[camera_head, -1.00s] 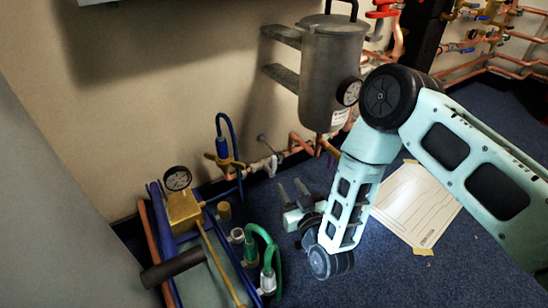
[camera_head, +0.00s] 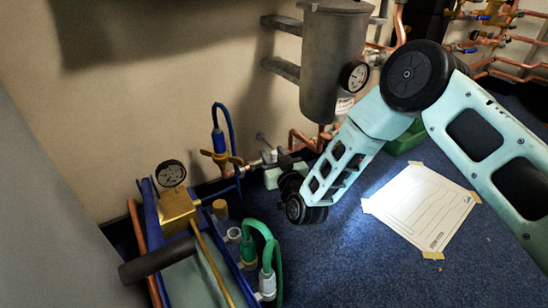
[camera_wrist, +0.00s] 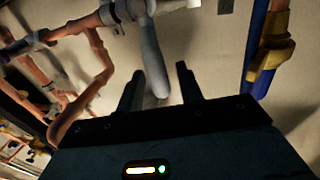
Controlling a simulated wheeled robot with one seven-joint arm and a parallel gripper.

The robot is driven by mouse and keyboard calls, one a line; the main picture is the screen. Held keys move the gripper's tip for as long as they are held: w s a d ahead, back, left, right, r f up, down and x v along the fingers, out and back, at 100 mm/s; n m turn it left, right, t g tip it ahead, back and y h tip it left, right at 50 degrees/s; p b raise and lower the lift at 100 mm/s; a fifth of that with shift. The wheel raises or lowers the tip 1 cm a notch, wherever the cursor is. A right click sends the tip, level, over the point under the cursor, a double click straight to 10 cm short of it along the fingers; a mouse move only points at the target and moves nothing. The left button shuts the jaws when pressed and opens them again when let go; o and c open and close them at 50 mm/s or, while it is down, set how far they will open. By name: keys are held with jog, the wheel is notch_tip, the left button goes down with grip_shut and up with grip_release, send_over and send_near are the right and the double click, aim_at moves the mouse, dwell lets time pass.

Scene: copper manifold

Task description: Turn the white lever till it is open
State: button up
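The white lever (camera_wrist: 154,62) looks pale grey in the wrist view. It hangs down from a valve on a copper pipe at the top, and its rounded end lies between my gripper's two dark fingers. My gripper (camera_wrist: 160,75) is open, with a visible gap on each side of the lever, which is nearer the left finger. In the head view the lever (camera_head: 263,140) is a thin grey stick slanting up from the pipe by the wall. My gripper (camera_head: 272,160) is just beside it there, its fingers partly hidden and hard to make out.
A blue-handled valve with a brass body (camera_head: 219,146) is left of the lever. A grey tank (camera_head: 332,60) with a gauge (camera_head: 354,76) hangs above right. A blue-framed pump unit with a gauge (camera_head: 171,174) and green hoses stands at lower left. A paper sheet (camera_head: 423,205) is taped to the open floor.

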grip_shut()
